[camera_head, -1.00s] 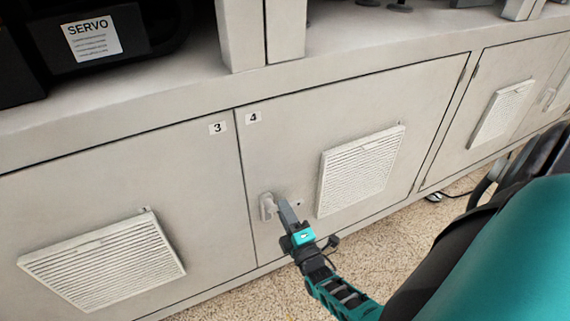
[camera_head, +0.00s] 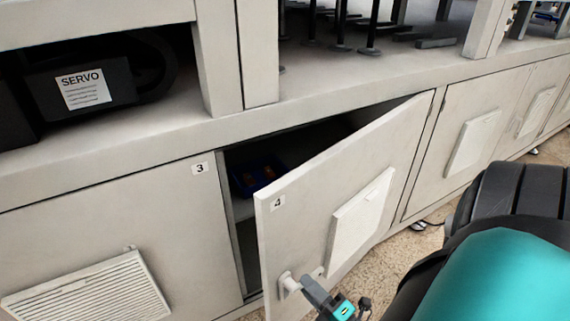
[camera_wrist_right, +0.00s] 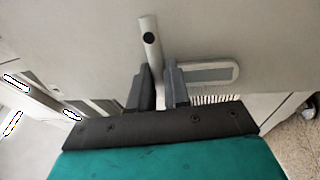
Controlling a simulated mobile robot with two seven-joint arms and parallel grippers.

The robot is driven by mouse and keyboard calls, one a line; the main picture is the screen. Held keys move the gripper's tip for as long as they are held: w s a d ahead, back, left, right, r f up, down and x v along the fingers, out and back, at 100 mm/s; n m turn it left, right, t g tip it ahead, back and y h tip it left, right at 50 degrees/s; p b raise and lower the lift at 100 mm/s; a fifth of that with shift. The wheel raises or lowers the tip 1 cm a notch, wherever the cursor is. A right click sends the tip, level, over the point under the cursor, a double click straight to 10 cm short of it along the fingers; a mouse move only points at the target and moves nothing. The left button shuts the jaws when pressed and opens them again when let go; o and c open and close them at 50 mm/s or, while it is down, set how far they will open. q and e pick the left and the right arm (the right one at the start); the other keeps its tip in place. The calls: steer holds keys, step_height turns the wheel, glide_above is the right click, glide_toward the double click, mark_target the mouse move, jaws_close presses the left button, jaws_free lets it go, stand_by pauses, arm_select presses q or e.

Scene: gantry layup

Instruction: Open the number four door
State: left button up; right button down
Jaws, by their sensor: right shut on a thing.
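The number four door (camera_head: 345,190) stands partly open in the head view, its left edge swung out from the cabinet and its hinge side at the right. It is marked by a "4" label (camera_head: 278,203) and has a louvred vent. My right gripper (camera_head: 308,287) is shut on the door handle (camera_head: 287,283), low on the door's free edge. In the right wrist view the handle (camera_wrist_right: 149,45) runs down between the two fingers of the gripper (camera_wrist_right: 158,85). My left gripper is not in view.
Inside the opening, a blue bin (camera_head: 258,174) with orange-brown items sits on a shelf. The number three door (camera_head: 110,225) is closed on the left. A black unit labelled SERVO (camera_head: 85,88) stands above. Speckled floor (camera_head: 395,262) shows at lower right.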

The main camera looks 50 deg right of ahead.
arm_select(q)
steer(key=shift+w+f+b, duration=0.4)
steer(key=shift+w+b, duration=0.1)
steer(key=shift+b, duration=0.3)
arm_select(e)
steer(key=s+d+n+y, duration=0.2)
steer(key=s+y, duration=0.1)
steer(key=s, duration=0.9)
steer(key=shift+s+y, duration=0.25)
steer(key=shift+y, duration=0.15)
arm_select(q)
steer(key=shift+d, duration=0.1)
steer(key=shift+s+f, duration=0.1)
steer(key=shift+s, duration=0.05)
arm_select(e)
steer(key=c, duration=1.1)
jaws_free()
arm_select(q)
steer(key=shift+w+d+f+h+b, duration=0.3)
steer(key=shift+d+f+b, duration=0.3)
steer(key=shift+b, duration=1.05)
arm_select(e)
steer(key=v, duration=1.3)
steer(key=shift+r, duration=0.15)
